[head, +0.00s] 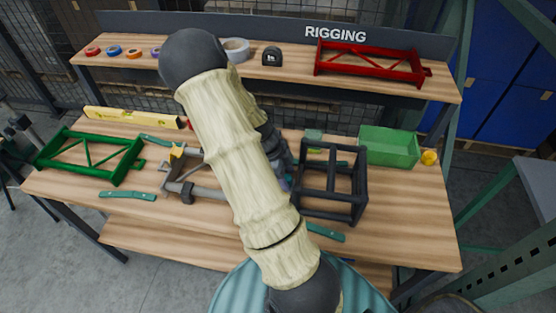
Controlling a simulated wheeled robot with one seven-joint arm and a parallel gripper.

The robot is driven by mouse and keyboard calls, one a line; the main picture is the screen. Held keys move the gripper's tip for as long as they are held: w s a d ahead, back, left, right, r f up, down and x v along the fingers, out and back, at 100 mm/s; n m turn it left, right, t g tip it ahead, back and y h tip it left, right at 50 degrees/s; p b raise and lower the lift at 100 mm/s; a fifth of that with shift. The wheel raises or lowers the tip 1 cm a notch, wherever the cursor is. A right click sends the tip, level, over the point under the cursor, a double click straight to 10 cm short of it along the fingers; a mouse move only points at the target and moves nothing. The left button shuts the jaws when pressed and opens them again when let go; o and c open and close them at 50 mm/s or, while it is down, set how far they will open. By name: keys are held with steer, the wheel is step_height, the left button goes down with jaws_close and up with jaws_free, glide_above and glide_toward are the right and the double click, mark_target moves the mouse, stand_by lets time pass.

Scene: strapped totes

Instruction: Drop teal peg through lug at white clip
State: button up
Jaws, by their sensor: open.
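My gripper (284,178) shows only in part beside the dark open frame, low over the bench. My own arm hides much of it, and I see nothing held in it. Several slim teal pieces lie on the bench: one at the front left (128,195), one behind the clamp (160,141), one at the front right (326,232). I cannot tell which is the teal peg. The dark frame (332,215) stands upright right of my gripper, with a teal-green piece behind it. No white clip or lug can be made out; my arm covers the bench middle.
A green frame (95,178), a yellow level (130,117) and a grey clamp (205,192) with a yellow part lie at left. A green bin (390,150) and a yellow round object (430,157) are at right. A red frame (365,70) sits on the shelf.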

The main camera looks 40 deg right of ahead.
steer(key=v, duration=1.7)
steer(key=shift+p, duration=0.35)
steer(key=shift+s, duration=0.15)
steer(key=s+a+r+n+t+y+p, duration=0.1)
steer(key=s+a+n+t, duration=0.2)
steer(key=a+n, duration=0.6)
steer(key=s+a+r+n+t+y+p, duration=0.1)
steer(key=a+n, duration=0.8)
steer(key=n, duration=1)
steer(key=shift+s+r+t+y, duration=0.3)
steer(key=shift+s+t+y, duration=0.2)
steer(key=shift+s+t, duration=0.7)
steer(key=shift+s, duration=0.1)
